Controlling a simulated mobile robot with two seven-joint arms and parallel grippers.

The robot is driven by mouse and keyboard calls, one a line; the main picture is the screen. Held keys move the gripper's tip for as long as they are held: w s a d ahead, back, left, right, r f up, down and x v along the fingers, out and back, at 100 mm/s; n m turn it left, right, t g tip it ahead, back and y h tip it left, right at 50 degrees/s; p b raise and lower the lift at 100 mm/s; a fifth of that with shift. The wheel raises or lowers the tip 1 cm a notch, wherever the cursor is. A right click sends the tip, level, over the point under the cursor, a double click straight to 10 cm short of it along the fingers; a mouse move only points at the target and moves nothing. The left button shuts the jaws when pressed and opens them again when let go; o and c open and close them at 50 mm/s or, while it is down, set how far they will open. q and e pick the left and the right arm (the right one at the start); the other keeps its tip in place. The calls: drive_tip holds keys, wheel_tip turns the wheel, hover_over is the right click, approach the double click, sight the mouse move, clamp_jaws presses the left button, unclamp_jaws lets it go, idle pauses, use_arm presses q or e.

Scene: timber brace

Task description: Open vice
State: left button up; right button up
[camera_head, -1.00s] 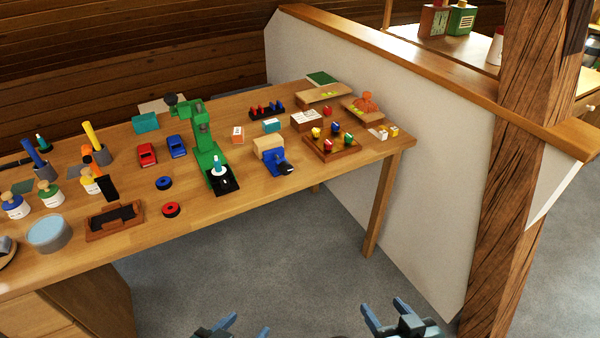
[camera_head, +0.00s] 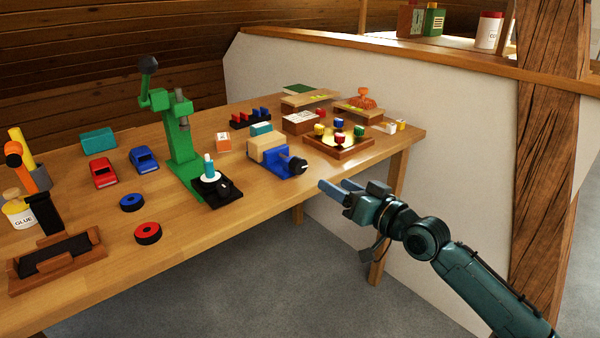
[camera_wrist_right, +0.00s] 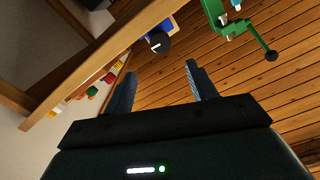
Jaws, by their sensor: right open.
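The vice (camera_head: 280,157) is on the workbench near its front edge, with a blue body, a tan wooden block at its back left and a dark round knob or handle end (camera_head: 298,165) facing front right. Whether its jaws are apart I cannot tell. My right gripper (camera_head: 333,189) is open and empty, just in front of the bench edge, to the right of the vice and apart from it. In the right wrist view, my two fingers (camera_wrist_right: 160,85) stand apart, with the vice's dark knob (camera_wrist_right: 158,41) beyond them. My left gripper is out of view.
A green press (camera_head: 180,150) stands left of the vice. A wooden tray with coloured pegs (camera_head: 340,147) lies to its right. The bench's right leg (camera_head: 390,210) and the white partition (camera_head: 465,130) are near my right arm.

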sight(302, 166)
drive_tip(key=b+x, duration=0.2)
drive_tip(key=x, duration=0.8)
drive_tip(key=shift+s+b, duration=0.1)
drive_tip(key=shift+b, duration=0.25)
drive_tip(key=shift+x, duration=0.85)
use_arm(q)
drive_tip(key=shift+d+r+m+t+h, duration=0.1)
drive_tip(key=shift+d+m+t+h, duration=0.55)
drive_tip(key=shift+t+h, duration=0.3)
use_arm(e)
drive_tip(key=shift+s, duration=0.1)
drive_tip(key=c, duration=1)
use_arm(q)
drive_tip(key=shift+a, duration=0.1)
drive_tip(key=shift+b, duration=0.4)
